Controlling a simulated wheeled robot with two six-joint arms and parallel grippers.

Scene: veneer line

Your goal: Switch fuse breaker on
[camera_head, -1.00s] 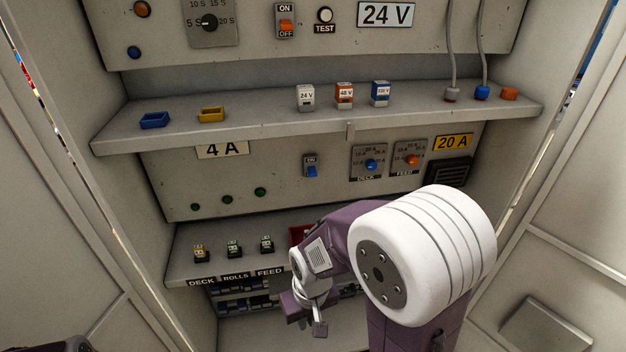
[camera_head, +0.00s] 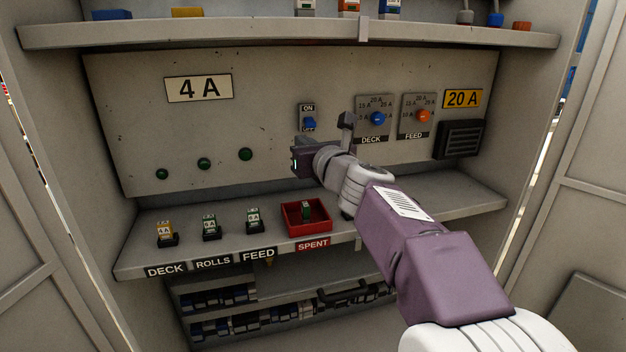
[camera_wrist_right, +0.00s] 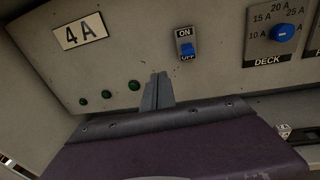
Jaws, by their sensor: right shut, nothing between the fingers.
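The breaker (camera_head: 309,122) is a blue rocker switch on the grey panel, with ON printed above it. In the right wrist view the blue lever (camera_wrist_right: 188,49) sits low, partly over the word OFF. My right gripper (camera_head: 299,150) is in front of the panel, just below the switch in the head view. In the right wrist view its fingers (camera_wrist_right: 157,91) are shut and empty, pointing at the panel below and left of the switch, with no visible contact. My left gripper is out of view.
A DECK dial (camera_head: 377,118) and a FEED dial (camera_head: 423,116) are right of the switch. Green lamps (camera_head: 245,154) are to its left. The lower shelf holds several fuses (camera_head: 254,220) and a red SPENT tray (camera_head: 290,221) with a green fuse. An upper shelf (camera_head: 240,35) overhangs.

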